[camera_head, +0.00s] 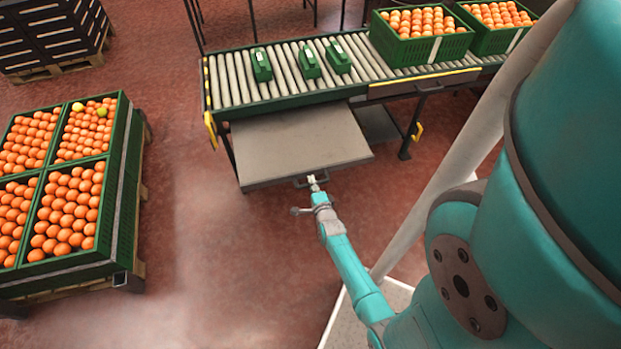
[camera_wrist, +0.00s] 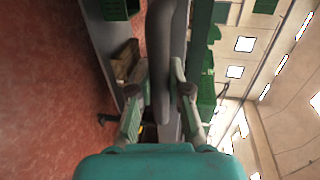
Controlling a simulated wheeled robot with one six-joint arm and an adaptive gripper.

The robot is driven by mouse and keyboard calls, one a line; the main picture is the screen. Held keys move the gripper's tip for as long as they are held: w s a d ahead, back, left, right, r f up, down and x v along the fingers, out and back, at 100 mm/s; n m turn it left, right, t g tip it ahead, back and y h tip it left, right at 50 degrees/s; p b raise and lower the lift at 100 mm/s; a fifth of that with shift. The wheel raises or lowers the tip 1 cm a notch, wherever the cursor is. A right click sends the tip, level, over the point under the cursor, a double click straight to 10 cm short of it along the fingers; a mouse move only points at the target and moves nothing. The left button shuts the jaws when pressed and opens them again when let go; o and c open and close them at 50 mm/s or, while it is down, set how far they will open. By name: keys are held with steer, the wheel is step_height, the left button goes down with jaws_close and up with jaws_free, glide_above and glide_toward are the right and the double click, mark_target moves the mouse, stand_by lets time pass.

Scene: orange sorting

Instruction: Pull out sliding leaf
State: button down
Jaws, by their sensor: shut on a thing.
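The sliding leaf (camera_head: 298,143) is a flat grey-brown panel. It stands well out from under the left part of the roller conveyor, above the floor. A dark handle (camera_head: 301,182) is on its front edge. My gripper (camera_head: 313,183) is at this handle and shut on it. In the wrist view the handle (camera_wrist: 162,70) runs as a dark bar between the two fingers of my gripper (camera_wrist: 160,95). The fingers hide part of the handle.
The roller conveyor (camera_head: 230,84) carries several green devices (camera_head: 309,62) and green crates of oranges (camera_head: 418,38). A second dark handle (camera_head: 429,87) is at its right. Stacked orange crates (camera_head: 115,190) stand on a pallet at left. Red floor between is clear.

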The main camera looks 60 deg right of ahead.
steer(key=shift+s+a, duration=0.4)
steer(key=shift+a, duration=0.1)
steer(key=c, duration=1.1)
jaws_free()
steer(key=v, duration=1.2)
